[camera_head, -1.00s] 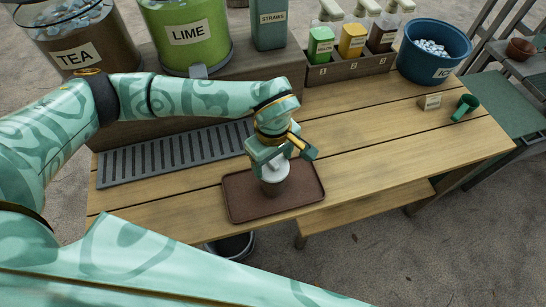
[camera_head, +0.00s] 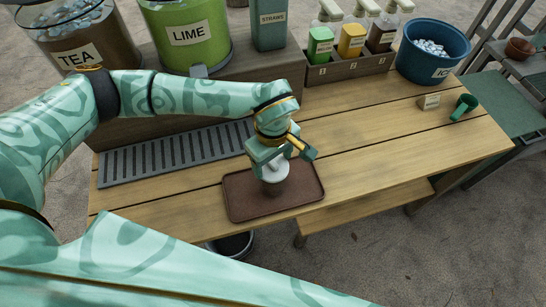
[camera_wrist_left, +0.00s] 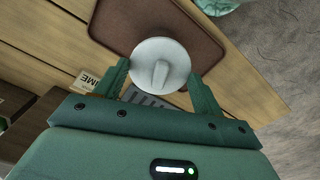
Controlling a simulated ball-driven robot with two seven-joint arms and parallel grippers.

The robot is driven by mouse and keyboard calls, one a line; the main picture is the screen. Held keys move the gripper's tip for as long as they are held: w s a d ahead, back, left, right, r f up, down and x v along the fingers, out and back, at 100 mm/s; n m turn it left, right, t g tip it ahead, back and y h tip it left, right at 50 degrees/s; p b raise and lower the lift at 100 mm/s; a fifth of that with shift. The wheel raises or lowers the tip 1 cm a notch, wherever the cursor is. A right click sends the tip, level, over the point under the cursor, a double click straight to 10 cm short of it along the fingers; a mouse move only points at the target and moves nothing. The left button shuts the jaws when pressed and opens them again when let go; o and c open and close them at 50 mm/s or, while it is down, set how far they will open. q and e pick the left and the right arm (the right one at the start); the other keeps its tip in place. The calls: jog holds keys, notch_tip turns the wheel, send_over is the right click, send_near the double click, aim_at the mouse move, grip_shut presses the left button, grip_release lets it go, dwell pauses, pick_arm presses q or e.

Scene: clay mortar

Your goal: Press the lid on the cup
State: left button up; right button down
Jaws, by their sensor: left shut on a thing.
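A pale round lid (camera_head: 279,173) with a raised tab on top sits at the mouth of a greyish cup (camera_head: 274,188) on a brown tray (camera_head: 300,203). The wrist view shows the lid (camera_wrist_left: 160,66) from above, covering the cup. My left gripper (camera_head: 272,165) is low over the tray, its fingers on either side of the lid, shut on it. The wrist view shows both fingers (camera_wrist_left: 159,78) at the lid's edges. The cup's rim is hidden, so I cannot tell whether the lid is fully seated. My right gripper is not in view.
A grey slatted drip mat (camera_head: 175,153) lies left of the tray. Behind stand the lime dispenser (camera_head: 188,38), a straws box (camera_head: 269,25), a bottle rack (camera_head: 348,66) and a blue ice bucket (camera_head: 433,52).

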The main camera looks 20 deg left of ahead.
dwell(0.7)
pick_arm(q)
jog(key=o, duration=1.1)
jog(key=shift+o, duration=0.2)
jog(key=shift+r, duration=0.1)
jog(key=shift+r+p, duration=2.95)
jog(key=shift+r, duration=0.5)
grip_shut()
